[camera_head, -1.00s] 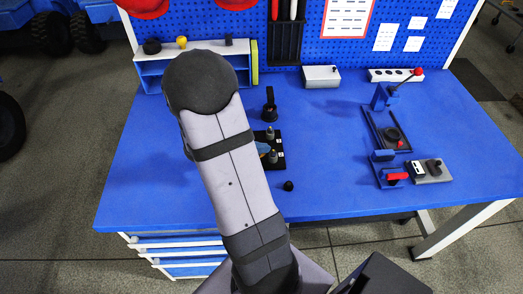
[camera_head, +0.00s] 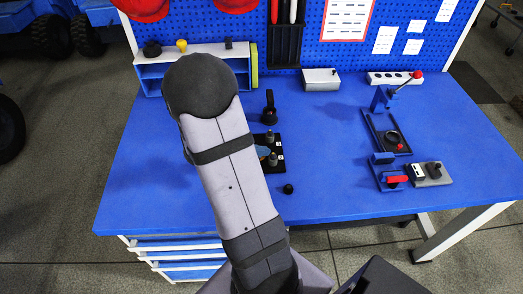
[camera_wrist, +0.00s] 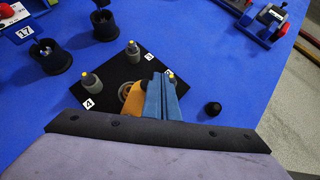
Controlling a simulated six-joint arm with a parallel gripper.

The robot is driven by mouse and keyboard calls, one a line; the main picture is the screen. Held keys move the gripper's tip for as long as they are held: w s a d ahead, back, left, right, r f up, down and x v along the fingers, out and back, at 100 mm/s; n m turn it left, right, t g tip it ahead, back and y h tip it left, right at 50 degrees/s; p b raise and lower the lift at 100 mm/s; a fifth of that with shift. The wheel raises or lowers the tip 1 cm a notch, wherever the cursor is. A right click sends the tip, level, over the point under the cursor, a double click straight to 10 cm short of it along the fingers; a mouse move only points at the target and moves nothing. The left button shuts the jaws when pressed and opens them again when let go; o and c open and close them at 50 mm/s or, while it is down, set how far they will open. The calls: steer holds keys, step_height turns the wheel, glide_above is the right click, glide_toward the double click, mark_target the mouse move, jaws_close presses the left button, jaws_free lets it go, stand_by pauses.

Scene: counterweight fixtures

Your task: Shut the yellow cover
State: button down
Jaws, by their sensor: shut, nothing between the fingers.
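In the wrist view a black plate (camera_wrist: 118,82) lies on the blue bench and bears several grey posts with yellow tips, beside numbered labels. An orange-yellow piece (camera_wrist: 131,102), which looks like the yellow cover, sits by a round ring on the plate. My gripper (camera_wrist: 163,78), with blue fingers shut and empty, is just right of the yellow piece and over the plate. I cannot tell whether they touch. The fingers hide part of the plate, and the cover's hinge and angle are unclear. In the head view my arm hides most of the plate (camera_head: 280,165).
A black knob (camera_wrist: 213,108) stands right of the plate. Black cups (camera_wrist: 50,57) stand behind left. A fixture with a red-handled clamp (camera_head: 396,179) is at the right, and a white-topped shelf (camera_head: 205,51) at the back left.

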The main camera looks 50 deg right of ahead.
stand_by(0.3)
